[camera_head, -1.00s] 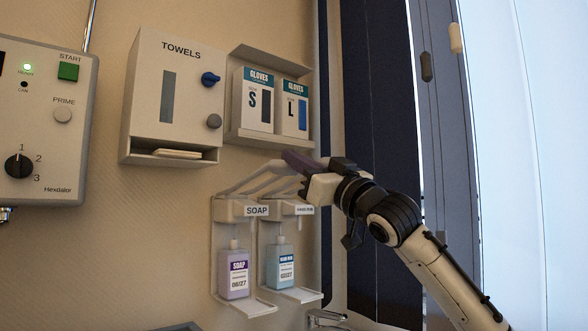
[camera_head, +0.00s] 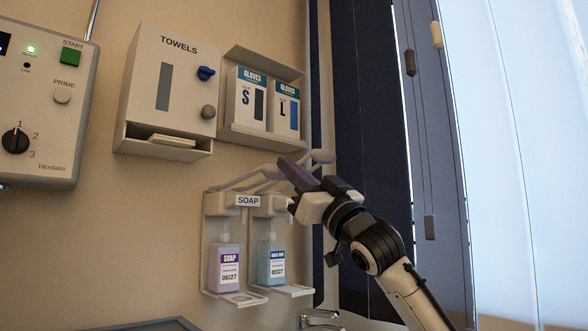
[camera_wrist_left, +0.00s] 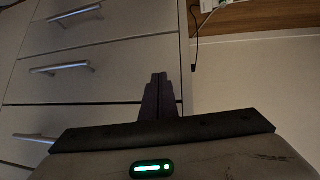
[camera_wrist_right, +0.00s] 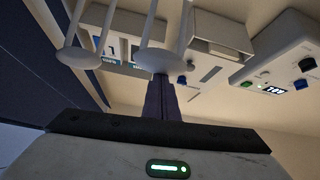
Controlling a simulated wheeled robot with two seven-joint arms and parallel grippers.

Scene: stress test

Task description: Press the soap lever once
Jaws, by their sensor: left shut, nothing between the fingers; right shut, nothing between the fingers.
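The soap dispenser (camera_head: 216,205) is on the wall, its SOAP label facing me, with a purple-labelled bottle (camera_head: 224,268) under it. Its long pale lever (camera_head: 238,182) slopes up to the right, towards my right gripper (camera_head: 284,163). The right gripper is shut and empty, its fingers across the lever's outer end. In the right wrist view the round lever paddle (camera_wrist_right: 155,60) lies right at the shut fingertips (camera_wrist_right: 160,78); I cannot tell whether they touch. My left gripper (camera_wrist_left: 158,76) is shut and empty, away from the dispensers.
A second dispenser with a blue bottle (camera_head: 271,262) stands close right; its lever end (camera_head: 322,157) is behind my right gripper. Above are the towel box (camera_head: 172,90) and glove boxes (camera_head: 265,100). A tap (camera_head: 318,318) is below. Drawers (camera_wrist_left: 95,65) lie before my left gripper.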

